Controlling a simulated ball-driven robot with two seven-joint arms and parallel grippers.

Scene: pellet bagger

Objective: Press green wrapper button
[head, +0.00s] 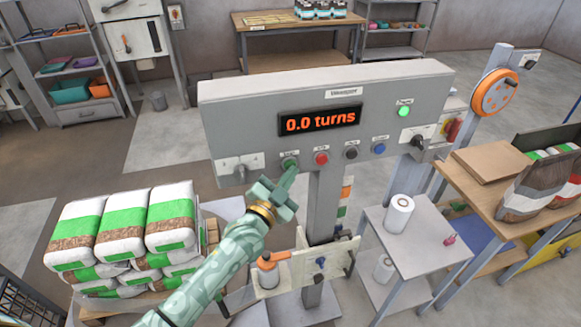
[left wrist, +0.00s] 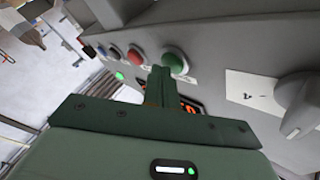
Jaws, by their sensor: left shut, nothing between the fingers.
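The grey wrapper control panel (head: 240,110) shows "0.0 turns" on its display (head: 319,120). The green button (head: 290,161) is at the left end of a row with a red, a black and a blue button. My left gripper (head: 290,172) is shut and empty, its fingertips right at the green button in the head view and partly covering it. In the left wrist view the green button (left wrist: 176,62) shows just beyond the shut fingertips (left wrist: 160,72). I cannot tell whether they touch it. My right gripper is not in view.
A knob (head: 240,172) sits left of the button row, and a lit green lamp (head: 404,111) is at the panel's upper right. Stacked bags (head: 121,224) stand on a pallet at left. A small table (head: 420,238) with white rolls stands at right.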

